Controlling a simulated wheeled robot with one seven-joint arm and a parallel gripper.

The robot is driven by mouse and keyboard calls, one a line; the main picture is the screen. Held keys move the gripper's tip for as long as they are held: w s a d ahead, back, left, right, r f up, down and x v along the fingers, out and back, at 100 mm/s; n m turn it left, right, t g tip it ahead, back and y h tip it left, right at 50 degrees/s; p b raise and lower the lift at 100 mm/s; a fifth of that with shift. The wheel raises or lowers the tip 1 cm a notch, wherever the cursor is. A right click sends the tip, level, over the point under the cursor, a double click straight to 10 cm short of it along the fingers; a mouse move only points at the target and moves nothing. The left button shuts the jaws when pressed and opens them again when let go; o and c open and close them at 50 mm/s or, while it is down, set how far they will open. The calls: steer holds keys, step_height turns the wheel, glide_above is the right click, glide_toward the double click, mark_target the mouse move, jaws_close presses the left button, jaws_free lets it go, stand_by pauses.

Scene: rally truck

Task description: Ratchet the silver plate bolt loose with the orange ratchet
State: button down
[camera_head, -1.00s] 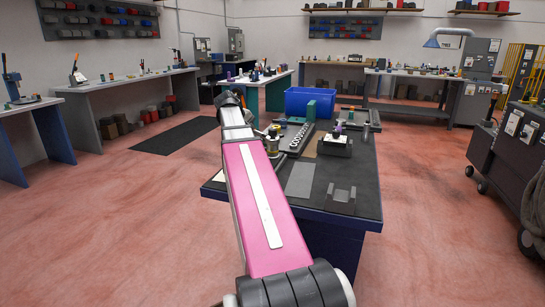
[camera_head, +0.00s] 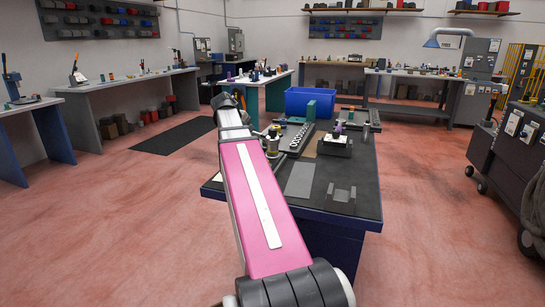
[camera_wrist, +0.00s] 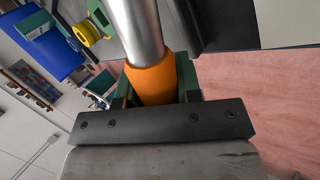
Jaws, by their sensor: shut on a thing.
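In the wrist view, my gripper (camera_wrist: 156,88) is shut on the orange ratchet (camera_wrist: 151,84). The ratchet's orange grip sits between the green jaws, and its silver shaft runs toward the top of the picture. Its far end is out of the wrist view. In the head view, my pink arm reaches over the left side of the near bench, and the ratchet cannot be made out there. I cannot pick out the silver plate bolt in either view.
The near bench (camera_head: 348,205) has a dark top. It holds a blue bin (camera_head: 310,101), a socket tray (camera_head: 297,138), a small fixture (camera_head: 335,145) and a flat grey plate (camera_head: 299,181). A yellow-topped post stands close to my arm. Open red floor lies around the bench.

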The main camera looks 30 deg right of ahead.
steer(key=shift+w+d+m+g, duration=0.15)
steer(key=shift+d+m+g, duration=0.25)
steer(key=shift+d, duration=0.25)
steer(key=shift+w+d+m+g, duration=0.15)
steer(key=shift+d+m+g, duration=0.15)
steer(key=shift+d+m, duration=0.3)
steer(key=shift+d+m+g, duration=0.4)
steer(key=shift+d+m, duration=0.2)
steer(key=shift+d, duration=0.45)
steer(key=shift+d+m, duration=0.25)
steer(key=shift+m, duration=0.05)
steer(key=shift+s+d+m+g, duration=0.2)
steer(key=shift+d+m+g, duration=0.6)
steer(key=shift+d, duration=0.5)
steer(key=shift+a, duration=0.1)
steer(key=shift+w+a+n+t, duration=0.15)
steer(key=shift+a+n+t, duration=0.65)
steer(key=shift+a, duration=0.4)
